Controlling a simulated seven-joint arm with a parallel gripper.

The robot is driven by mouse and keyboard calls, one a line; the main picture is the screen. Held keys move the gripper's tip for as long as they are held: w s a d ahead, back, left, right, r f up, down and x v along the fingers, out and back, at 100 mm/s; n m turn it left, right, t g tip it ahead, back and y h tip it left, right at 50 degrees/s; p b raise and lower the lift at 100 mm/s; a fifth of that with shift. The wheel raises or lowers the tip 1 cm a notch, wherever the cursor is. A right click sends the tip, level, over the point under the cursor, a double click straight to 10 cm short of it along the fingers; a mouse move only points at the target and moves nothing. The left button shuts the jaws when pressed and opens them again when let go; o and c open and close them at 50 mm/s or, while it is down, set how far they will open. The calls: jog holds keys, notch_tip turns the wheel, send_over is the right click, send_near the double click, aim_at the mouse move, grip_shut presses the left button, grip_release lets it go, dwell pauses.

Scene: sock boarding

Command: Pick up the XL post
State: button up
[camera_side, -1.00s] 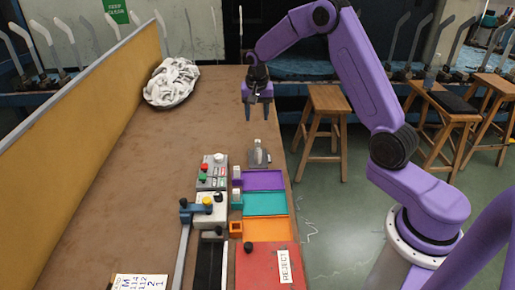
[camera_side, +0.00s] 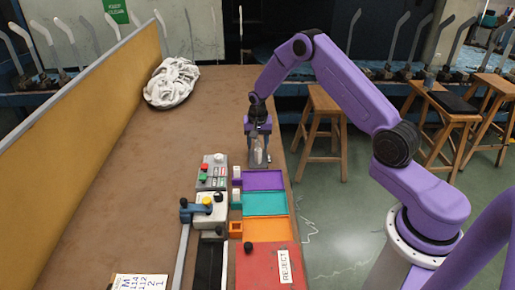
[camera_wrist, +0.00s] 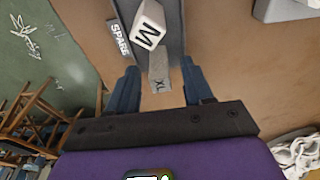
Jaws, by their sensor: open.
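The fingers are open and hold nothing. The post is hard to make out between the fingers in the side view.
Purple (camera_side: 264,180), teal (camera_side: 265,204) and orange (camera_side: 267,229) trays lie nearer the camera. A control box (camera_side: 212,172) is to the left. The table's right edge is close.

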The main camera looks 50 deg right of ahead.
jog(key=shift+w+d+f, duration=0.1)
jog(key=shift+w+f, duration=0.05)
jog(key=shift+f, duration=0.65)
grip_shut()
